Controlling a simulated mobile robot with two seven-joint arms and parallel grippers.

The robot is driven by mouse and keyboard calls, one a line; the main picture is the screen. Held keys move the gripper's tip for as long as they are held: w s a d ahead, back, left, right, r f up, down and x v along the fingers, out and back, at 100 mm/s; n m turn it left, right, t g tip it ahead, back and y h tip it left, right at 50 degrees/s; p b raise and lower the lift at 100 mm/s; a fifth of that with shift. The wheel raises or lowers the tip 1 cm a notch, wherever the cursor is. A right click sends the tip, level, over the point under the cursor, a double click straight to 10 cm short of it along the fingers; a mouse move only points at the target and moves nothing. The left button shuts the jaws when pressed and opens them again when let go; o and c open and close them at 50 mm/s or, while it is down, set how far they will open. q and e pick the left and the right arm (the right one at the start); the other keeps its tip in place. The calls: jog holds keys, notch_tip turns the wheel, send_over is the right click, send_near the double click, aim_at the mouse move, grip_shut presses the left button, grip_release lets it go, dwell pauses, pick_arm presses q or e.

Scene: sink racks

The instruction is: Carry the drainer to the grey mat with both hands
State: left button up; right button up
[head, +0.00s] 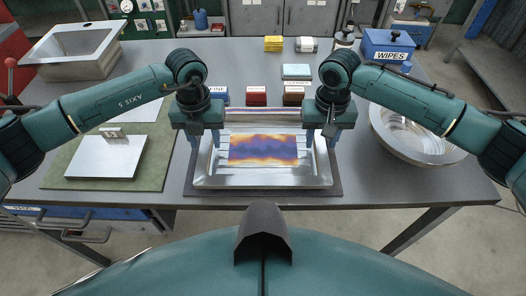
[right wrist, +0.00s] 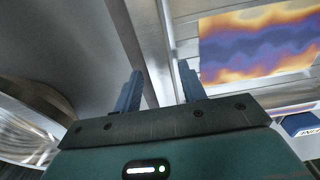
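The drainer (head: 210,178) is a shallow rectangular metal tray with a bright rim, at the middle front of the bench. A panel with a purple, orange and yellow pattern (head: 262,149) shows inside it. A dark grey mat (head: 300,193) shows under its front and right edges. My left gripper (head: 203,140) is at the drainer's left rim, its fingers apart. My right gripper (head: 322,140) is at the right rim. In the right wrist view its two blue fingers (right wrist: 158,92) stand apart with the metal rim running between them. The fingertips' contact with the rim is unclear.
A green mat (head: 60,172) with silver plates lies at left, and a metal basin (head: 75,50) behind it. A round metal bowl (head: 415,140) stands close at right. Small boxes (head: 256,95) and a blue wipes box (head: 388,46) sit behind.

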pick_arm(q)
jog(key=shift+o, duration=0.3)
pick_arm(e)
jog(key=shift+o, duration=0.3)
jog(key=shift+r, duration=0.1)
pick_arm(q)
notch_tip(320, 180, up, 12)
pick_arm(e)
notch_tip(320, 180, up, 12)
pick_arm(q)
jog(key=shift+s, duration=0.1)
dwell(0.6)
